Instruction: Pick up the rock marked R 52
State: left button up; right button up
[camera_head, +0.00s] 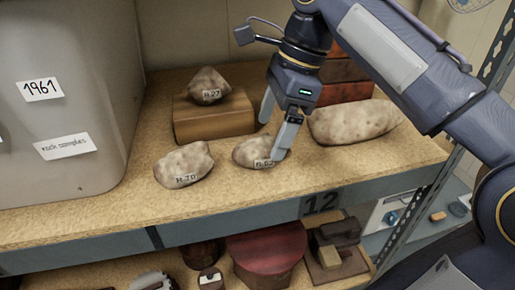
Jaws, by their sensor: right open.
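A pale speckled rock (247,152) lies on the wooden shelf board (225,205). Its label seems to read R 52, partly covered by a finger. My right gripper (271,139) comes down over this rock from above with its fingers apart. The near finger is in front of the rock's right end, and the other is behind it. I cannot tell whether they touch the rock. My left gripper is not in view.
A rock marked R-70 (184,166) lies to the left. Another marked rock (207,86) sits on a brown block (213,118) behind. A long unmarked rock (352,122) lies close on the right. A large grey bin (62,115) fills the left. Board in front is clear.

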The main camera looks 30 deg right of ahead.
aim_at(265, 139)
jog(key=f, duration=0.1)
jog(key=w+f, duration=0.1)
jog(key=a+f, duration=0.1)
jog(key=shift+w+f, duration=0.2)
jog(key=shift+f, duration=0.2)
jog(key=shift+a+f, duration=0.1)
jog(key=shift+f, duration=0.25)
jog(key=c, duration=1.4)
jog(key=shift+c, duration=0.6)
jog(key=shift+r, duration=0.15)
